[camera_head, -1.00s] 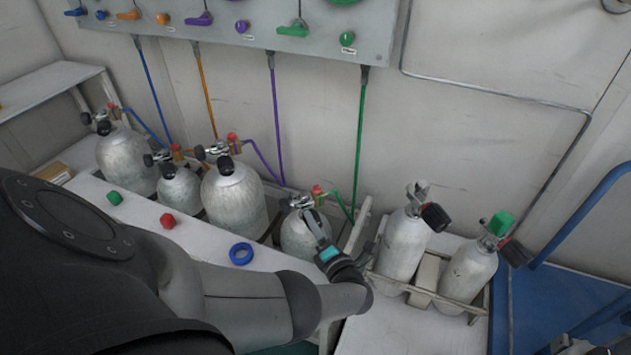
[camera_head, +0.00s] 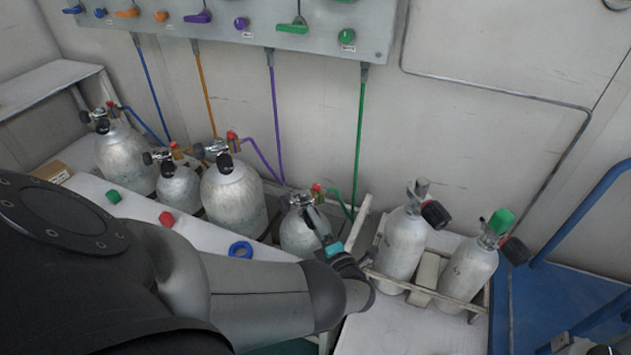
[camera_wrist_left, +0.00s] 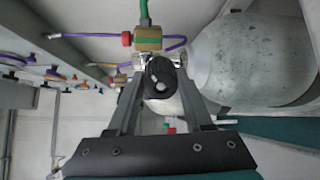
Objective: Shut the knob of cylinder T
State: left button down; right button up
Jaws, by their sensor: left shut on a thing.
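My left gripper (camera_head: 314,212) reaches the valve of the grey cylinder with the green hose (camera_head: 297,236), the rightmost of the row behind the white bench. In the left wrist view, the two fingers (camera_wrist_left: 158,88) are shut on a black knob (camera_wrist_left: 160,72), one on each side of it. The cylinder's grey body (camera_wrist_left: 245,60) lies to the right there. A brass fitting with a red knob (camera_wrist_left: 138,38) and a green hose sits just above the black knob. I cannot read a letter T on any cylinder. My right gripper is not in view.
Several other grey cylinders (camera_head: 233,203) with hoses stand to the left. Two loose cylinders (camera_head: 402,246) stand in a rack at right. The valve panel (camera_head: 330,38) is above.

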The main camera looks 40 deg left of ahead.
pick_arm(q)
jog(key=shift+f, duration=0.1)
jog(key=m, duration=0.4)
jog(key=shift+b, duration=0.4)
jog(key=shift+m, duration=1.1)
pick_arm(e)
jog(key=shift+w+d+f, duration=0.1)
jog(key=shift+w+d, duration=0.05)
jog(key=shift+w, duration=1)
pick_arm(q)
jog(key=shift+c, duration=1.9)
grip_release()
jog(key=shift+o, duration=0.4)
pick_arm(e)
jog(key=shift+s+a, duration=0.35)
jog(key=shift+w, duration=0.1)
